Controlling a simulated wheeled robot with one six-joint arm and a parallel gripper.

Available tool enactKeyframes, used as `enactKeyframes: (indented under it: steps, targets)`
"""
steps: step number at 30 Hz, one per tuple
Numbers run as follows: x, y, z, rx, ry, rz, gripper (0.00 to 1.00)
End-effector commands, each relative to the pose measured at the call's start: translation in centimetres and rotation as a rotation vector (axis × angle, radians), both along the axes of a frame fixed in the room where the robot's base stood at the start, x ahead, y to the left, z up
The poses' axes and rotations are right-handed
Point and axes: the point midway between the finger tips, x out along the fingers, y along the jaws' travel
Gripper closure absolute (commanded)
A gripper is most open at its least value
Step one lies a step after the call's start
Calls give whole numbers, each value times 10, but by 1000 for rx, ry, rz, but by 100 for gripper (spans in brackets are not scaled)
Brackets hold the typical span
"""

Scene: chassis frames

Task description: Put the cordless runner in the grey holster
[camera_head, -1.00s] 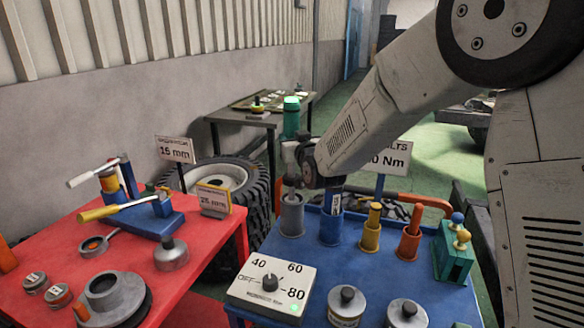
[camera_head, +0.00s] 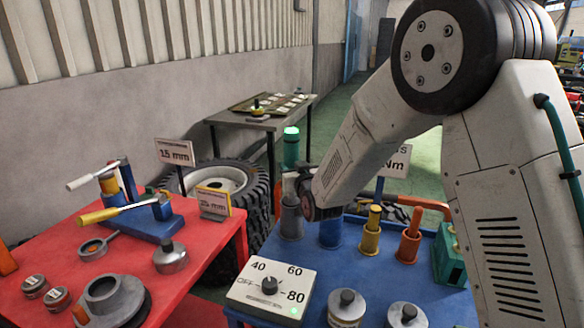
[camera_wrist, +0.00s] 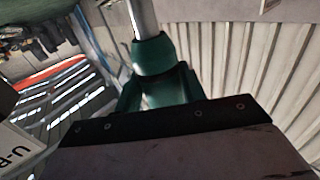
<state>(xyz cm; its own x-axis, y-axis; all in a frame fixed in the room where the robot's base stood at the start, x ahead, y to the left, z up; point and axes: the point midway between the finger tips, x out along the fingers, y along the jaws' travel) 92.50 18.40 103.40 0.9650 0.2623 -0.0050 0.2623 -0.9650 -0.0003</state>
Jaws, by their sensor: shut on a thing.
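The cordless runner (camera_head: 291,150) is an upright green cylinder with a lit green top, left of my wrist in the head view. In the wrist view a green body (camera_wrist: 160,58) with a metal shaft lies against my gripper (camera_wrist: 160,90), which is shut on it. My jaws are mostly hidden behind my wrist in the head view. The grey holster (camera_head: 290,222) stands on the blue table's left side, directly below the runner. The runner's lower end is at the holster's mouth; I cannot tell how deep it sits.
A white dial box (camera_head: 270,290) and lidded tins stand in front. The red table (camera_head: 205,245) is to the left; a tyre (camera_head: 235,180) stands behind.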

Motion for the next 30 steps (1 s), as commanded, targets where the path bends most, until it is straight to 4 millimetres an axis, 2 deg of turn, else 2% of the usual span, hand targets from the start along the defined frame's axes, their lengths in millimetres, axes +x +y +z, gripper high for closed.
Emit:
enactKeyframes:
  steps: [2, 3, 5, 15, 17, 20, 30]
  targets:
    - [0, 0, 0, 1, -4, 0, 100]
    - [0, 0, -3, 0, 0, 0, 54]
    - [0, 0, -2, 0, 1, 0, 38]
    - [0, 0, 1, 0, -1, 0, 38]
    - [-5, -1, 0, 0, 1, 0, 38]
    - [-20, -6, 1, 0, 1, 0, 38]
    - [-89, -24, 2, 0, 0, 0, 38]
